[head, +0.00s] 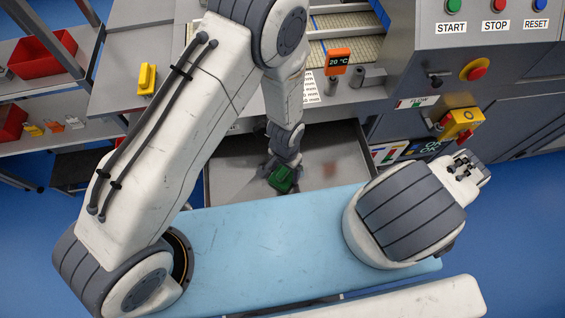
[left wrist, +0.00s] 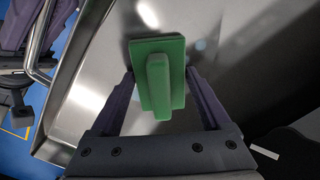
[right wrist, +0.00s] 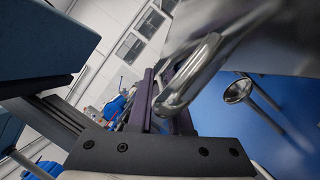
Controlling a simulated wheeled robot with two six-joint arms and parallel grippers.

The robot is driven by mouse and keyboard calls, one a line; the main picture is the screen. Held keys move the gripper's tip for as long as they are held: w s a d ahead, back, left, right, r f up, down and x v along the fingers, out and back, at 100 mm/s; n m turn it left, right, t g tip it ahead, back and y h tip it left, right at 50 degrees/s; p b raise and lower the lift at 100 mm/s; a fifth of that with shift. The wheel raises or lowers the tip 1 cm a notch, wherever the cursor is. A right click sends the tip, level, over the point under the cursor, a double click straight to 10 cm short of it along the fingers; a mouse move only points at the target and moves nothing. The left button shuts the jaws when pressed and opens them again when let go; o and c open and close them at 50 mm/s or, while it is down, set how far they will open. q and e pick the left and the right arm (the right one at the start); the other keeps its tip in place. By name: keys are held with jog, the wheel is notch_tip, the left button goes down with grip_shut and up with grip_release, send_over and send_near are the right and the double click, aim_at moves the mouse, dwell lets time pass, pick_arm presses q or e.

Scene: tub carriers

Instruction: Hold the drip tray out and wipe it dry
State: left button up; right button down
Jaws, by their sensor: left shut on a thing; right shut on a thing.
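The drip tray (head: 228,180) is a shallow grey metal tray drawn out from the machine, below its counter. My left gripper (head: 285,168) is inside it, shut on a green wiping block (head: 283,180). In the left wrist view the block (left wrist: 158,75) has a raised grip held between the fingers, close over the shiny tray floor (left wrist: 100,75). Pale bright spots show there; I cannot tell water from reflection. My right gripper (right wrist: 165,95) is shut on a curved metal handle (right wrist: 190,80) in the right wrist view. My arm hides its fingers in the head view.
The machine's control panel with START, STOP and RESET buttons (head: 500,27) stands at the upper right. A yellow switch (head: 461,124) juts out near my right arm. A yellow object (head: 147,79) lies on the left counter. Shelves with red bins (head: 42,54) stand at the far left.

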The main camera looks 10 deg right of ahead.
pick_arm(q)
jog(key=shift+w+r, duration=0.15)
jog(key=shift+w, duration=1.7)
jog(key=shift+s+d, duration=0.15)
jog(key=shift+d, duration=1.05)
jog(key=shift+s+d, duration=0.15)
jog(key=shift+d, duration=0.1)
jog(key=shift+s, duration=1.55)
jog(key=shift+w, duration=1.3)
jog(key=shift+w+a, duration=0.1)
jog(key=shift+w, duration=0.3)
jog(key=shift+w+r, duration=0.1)
jog(key=shift+r, duration=3.8)
